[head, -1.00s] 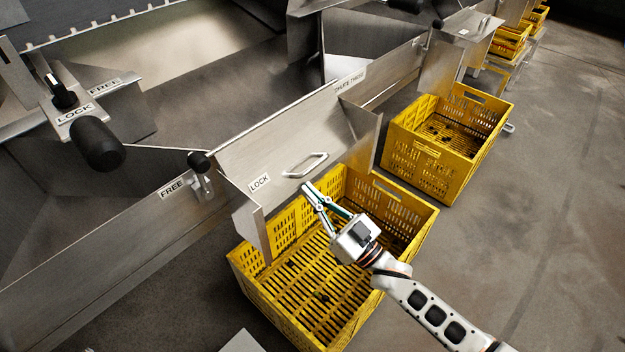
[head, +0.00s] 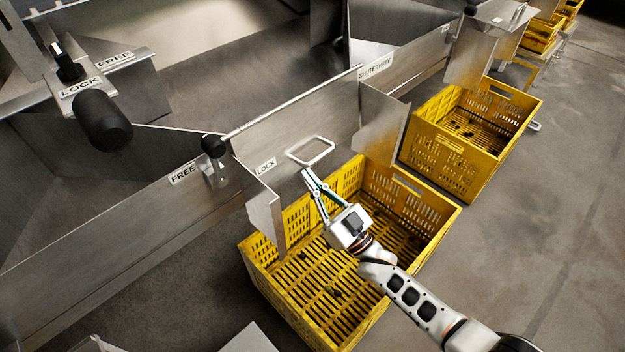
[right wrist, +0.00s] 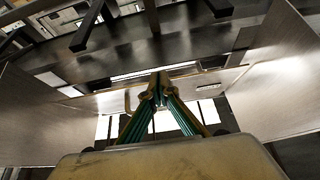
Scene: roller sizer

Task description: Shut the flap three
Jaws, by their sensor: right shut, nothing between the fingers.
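Flap three (head: 290,125) is the metal panel under the "CHUTE THREE" label (head: 376,67), between two side plates. It stands steeply, its top edge close to the line of the trough wall; I cannot tell whether it is fully flush. Its loop handle (head: 310,150) faces out. A black-knobbed latch (head: 213,150) sits at its left, between the "FREE" label (head: 184,173) and the "LOCK" label (head: 265,165). My right gripper (head: 308,175) is shut and empty, its tips just below the handle; contact is unclear. It also shows in the right wrist view (right wrist: 158,90). My left gripper is out of view.
A yellow crate (head: 425,222) stands under the chute, below my right arm. Another yellow crate (head: 425,150) stands further right. A large black knob (head: 103,120) is at the upper left. The floor on the right is clear.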

